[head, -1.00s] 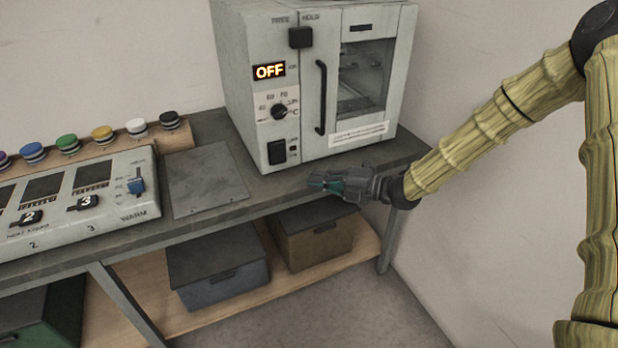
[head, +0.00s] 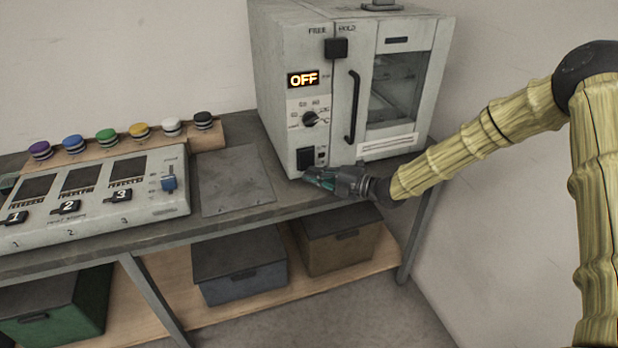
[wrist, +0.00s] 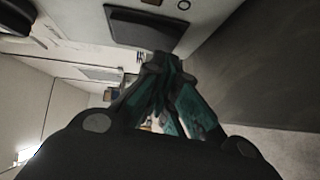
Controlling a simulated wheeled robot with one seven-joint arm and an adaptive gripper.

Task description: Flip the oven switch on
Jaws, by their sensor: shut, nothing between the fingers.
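The oven (head: 285,120) is a pale grey box at the back right of the bench, and its display (head: 303,79) reads OFF. The oven switch (head: 305,158) is a black rocker low on the front panel; it also shows in the wrist view (wrist: 146,30), large and just beyond my fingertips. My gripper (head: 310,177) is shut and empty, with teal fingers. In the head view its tips are just below the switch, near the oven's bottom edge. I cannot tell whether they touch the panel.
Above the switch are a round dial (head: 310,118), a black latch block (head: 336,48) and a vertical door handle (head: 352,107). A flat grey plate (head: 233,180) lies left of the oven. A control panel (head: 95,205) with numbered switches stands further left. Storage boxes (head: 238,272) sit below.

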